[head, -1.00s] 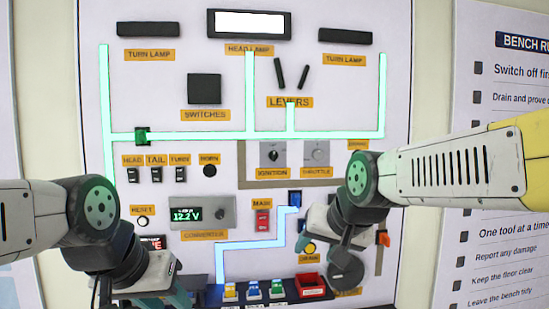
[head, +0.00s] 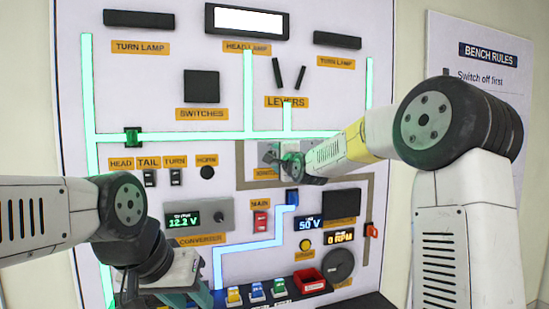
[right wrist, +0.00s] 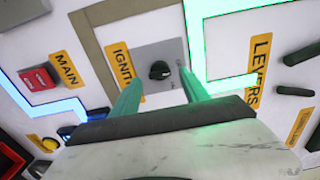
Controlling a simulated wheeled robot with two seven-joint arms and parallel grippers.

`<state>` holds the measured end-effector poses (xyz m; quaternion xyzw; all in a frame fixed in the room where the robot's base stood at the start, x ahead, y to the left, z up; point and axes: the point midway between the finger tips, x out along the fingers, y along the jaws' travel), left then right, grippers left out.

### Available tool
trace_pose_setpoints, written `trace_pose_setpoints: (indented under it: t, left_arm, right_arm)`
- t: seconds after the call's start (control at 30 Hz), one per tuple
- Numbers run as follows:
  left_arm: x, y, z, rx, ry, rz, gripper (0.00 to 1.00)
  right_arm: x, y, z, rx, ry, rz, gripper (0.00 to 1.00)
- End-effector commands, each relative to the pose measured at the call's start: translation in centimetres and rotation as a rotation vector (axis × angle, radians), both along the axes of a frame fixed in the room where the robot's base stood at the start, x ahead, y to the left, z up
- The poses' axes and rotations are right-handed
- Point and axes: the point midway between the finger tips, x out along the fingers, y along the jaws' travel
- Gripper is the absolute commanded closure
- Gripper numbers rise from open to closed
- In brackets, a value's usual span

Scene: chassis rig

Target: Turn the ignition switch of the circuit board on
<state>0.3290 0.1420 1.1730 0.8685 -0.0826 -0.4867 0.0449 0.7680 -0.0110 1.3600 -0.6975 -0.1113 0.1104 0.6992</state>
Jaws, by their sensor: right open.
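The ignition switch (right wrist: 160,70) is a black round knob on a grey plate (right wrist: 147,54), with an orange ignition label (right wrist: 122,58) beside it in the right wrist view. My right gripper (right wrist: 159,77) is open, its two green fingers on either side of the knob. I cannot tell whether they touch it.
The board carries a red main switch (head: 261,223), a converter box (head: 199,217), a lever pair (head: 289,75) and a 50 V display (head: 307,223). Colored switches (head: 255,292) and a red tray (head: 309,281) sit along the bottom. A bench rules poster (head: 488,56) hangs at the right.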

Motion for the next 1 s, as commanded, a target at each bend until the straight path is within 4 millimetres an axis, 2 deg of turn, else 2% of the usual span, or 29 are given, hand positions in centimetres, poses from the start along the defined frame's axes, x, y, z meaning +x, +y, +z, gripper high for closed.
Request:
trace_pose_setpoints:
  t: [0.1,0.23,0.57,0.87,1.0]
  left_arm:
    - [0.0,0.0,0.0,0.0,0.0,0.0,0.64]
    - [0.0,0.0,0.0,0.0,0.0,0.0,0.64]
    - [0.0,0.0,0.0,0.0,0.0,0.0,0.64]
    - [0.0,0.0,0.0,0.0,0.0,0.0,0.64]
    - [0.0,0.0,0.0,0.0,0.0,0.0,0.64]
  right_arm:
    - [1.8,0.7,-0.1,0.0,0.001,0.001,0.47]
    - [3.0,1.0,-0.1,-0.002,0.002,0.0,0.47]
    - [3.5,1.1,0.0,-0.003,0.001,-0.001,0.47]
    - [3.4,1.1,-0.1,-0.003,0.001,-0.001,1.0]
    - [3.4,1.1,-0.1,0.0,0.002,-0.001,1.0]
